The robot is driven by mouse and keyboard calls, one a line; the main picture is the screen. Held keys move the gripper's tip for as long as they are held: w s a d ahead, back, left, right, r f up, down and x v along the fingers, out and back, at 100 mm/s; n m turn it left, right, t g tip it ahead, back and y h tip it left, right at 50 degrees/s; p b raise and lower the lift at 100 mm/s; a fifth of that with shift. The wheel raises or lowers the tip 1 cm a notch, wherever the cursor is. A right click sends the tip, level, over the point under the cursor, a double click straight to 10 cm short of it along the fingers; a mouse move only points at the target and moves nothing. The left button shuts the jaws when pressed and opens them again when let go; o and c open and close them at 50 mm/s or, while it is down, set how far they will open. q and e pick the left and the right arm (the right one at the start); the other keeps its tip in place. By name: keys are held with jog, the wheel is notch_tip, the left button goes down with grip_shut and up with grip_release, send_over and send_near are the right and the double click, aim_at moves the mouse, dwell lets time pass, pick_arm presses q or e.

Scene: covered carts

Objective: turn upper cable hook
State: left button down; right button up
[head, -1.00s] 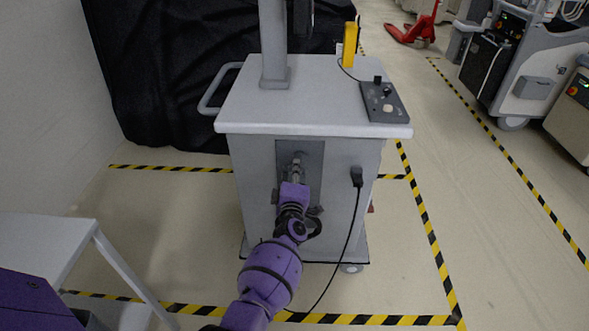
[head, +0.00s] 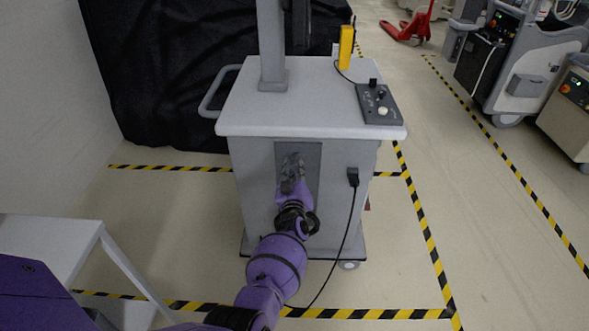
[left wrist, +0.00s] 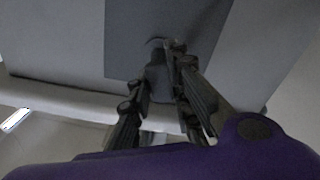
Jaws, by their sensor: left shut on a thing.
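The cart (head: 252,160) stands ahead with a dark grey panel (head: 312,165) on its front face. My left gripper (head: 292,165) is at the upper part of this panel and hides most of what it holds. In the left wrist view, the fingers of my left gripper (left wrist: 165,85) are closed around a dark grey hook (left wrist: 158,60) that sticks out from the panel. I take it for the upper cable hook; its far end is partly hidden by the fingers. A lower hook is not clearly visible behind my arm. My right gripper is not in view.
A black plug (head: 353,177) with a hanging cable (head: 343,245) is on the cart's front, right of my gripper. A control box (head: 378,103) and a yellow device (head: 346,48) are on top. A white table (head: 45,240) stands at the left.

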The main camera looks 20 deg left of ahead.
pick_arm(q)
jog(key=m, duration=0.3)
jog(key=shift+d, duration=0.2)
jog(key=shift+m, duration=0.9)
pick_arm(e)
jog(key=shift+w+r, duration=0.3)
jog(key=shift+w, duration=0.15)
pick_arm(q)
jog(key=shift+d, duration=0.1)
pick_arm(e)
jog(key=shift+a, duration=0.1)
pick_arm(q)
jog(key=c, duration=1.6)
grip_release()
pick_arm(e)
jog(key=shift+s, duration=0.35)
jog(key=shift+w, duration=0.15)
